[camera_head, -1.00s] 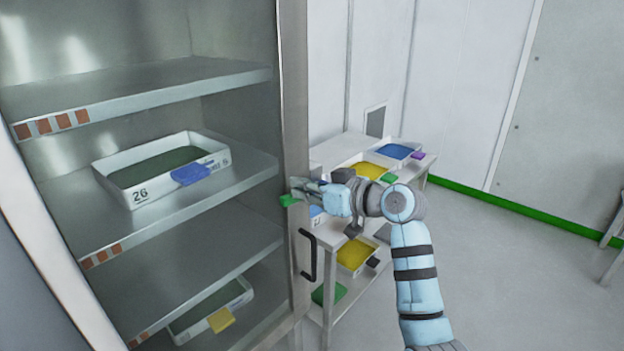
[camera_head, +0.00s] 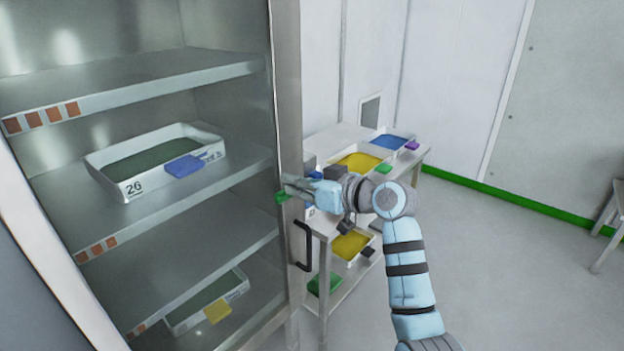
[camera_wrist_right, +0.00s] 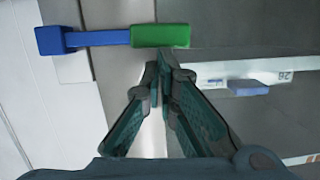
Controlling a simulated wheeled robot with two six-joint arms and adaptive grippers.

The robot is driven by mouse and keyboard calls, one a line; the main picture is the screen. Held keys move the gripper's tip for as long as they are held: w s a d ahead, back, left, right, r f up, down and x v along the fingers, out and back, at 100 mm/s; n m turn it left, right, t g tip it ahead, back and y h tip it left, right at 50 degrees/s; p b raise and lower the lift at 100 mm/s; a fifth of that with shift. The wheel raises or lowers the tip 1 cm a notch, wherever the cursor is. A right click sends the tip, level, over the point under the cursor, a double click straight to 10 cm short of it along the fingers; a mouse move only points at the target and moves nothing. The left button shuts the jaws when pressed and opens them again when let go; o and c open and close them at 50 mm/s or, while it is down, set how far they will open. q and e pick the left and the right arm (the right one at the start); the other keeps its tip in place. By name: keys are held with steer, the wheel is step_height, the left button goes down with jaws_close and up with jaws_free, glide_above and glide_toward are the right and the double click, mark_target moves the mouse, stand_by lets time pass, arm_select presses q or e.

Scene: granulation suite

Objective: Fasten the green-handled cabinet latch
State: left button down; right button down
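The latch's green handle (camera_head: 281,197) is at the cabinet's right front edge in the head view. In the right wrist view, the green handle (camera_wrist_right: 160,36) sits at the end of a blue bar (camera_wrist_right: 97,38) running from a blue block (camera_wrist_right: 50,40). The handle lies over the steel strip at the cabinet edge. My right gripper (camera_wrist_right: 160,72) has its fingertips together, with nothing visible between them, just short of the handle; contact cannot be told. The same gripper (camera_head: 293,188) partly covers the latch in the head view. My left gripper is out of view.
The steel cabinet (camera_head: 285,80) holds a white tray (camera_head: 125,187) with a blue tab, and a lower tray with a yellow tab. A black pull handle (camera_head: 303,247) is below the latch. A white cart (camera_head: 337,128) with trays stands behind my right arm.

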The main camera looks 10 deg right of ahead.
step_height(320, 180, up, 4)
steer(key=p, duration=0.3)
steer(key=shift+w+a, duration=0.1)
glide_toward(280, 165)
steer(key=v, duration=0.4)
steer(key=shift+f, duration=0.1)
